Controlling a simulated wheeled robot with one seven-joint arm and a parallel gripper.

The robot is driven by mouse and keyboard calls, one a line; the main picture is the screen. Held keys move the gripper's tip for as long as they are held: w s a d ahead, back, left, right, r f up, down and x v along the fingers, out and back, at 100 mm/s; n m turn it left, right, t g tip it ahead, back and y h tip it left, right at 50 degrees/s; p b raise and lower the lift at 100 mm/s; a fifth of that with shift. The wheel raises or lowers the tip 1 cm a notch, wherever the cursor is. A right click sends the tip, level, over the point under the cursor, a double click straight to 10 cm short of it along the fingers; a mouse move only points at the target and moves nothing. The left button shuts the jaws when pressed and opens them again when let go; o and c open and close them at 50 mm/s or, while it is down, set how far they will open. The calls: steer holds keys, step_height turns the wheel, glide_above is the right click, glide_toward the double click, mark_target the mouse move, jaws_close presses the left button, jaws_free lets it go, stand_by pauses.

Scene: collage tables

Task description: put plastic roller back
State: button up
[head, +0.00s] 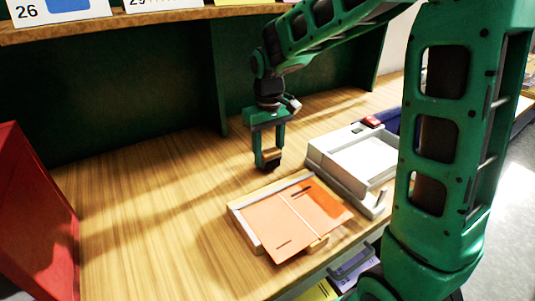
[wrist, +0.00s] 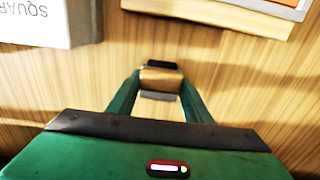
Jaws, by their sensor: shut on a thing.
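My gripper (head: 268,160) hangs pointing down over the wooden table, left of the pale grey box and behind the orange-topped board. It is shut on a small tan piece with a black end (wrist: 160,79), seen between the fingertips in the wrist view. This appears to be the plastic roller, but it is small and partly hidden by the fingers. In the head view it shows as a tan and dark patch (head: 271,155) low between the fingers. I cannot tell whether it touches the table.
A board with orange sheets (head: 275,225) lies near the front edge. The pale grey box (head: 350,160), with a red piece (head: 373,122) at its back, stands right of it. A red panel (head: 35,220) stands at far left. The table's left and middle are clear. A shelf (head: 160,18) runs above.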

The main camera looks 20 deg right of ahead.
mark_target(269, 149)
steer(key=shift+f, duration=0.2)
steer(key=o, duration=1)
step_height(269, 149, up, 12)
steer(key=shift+r, duration=0.1)
stand_by(0.3)
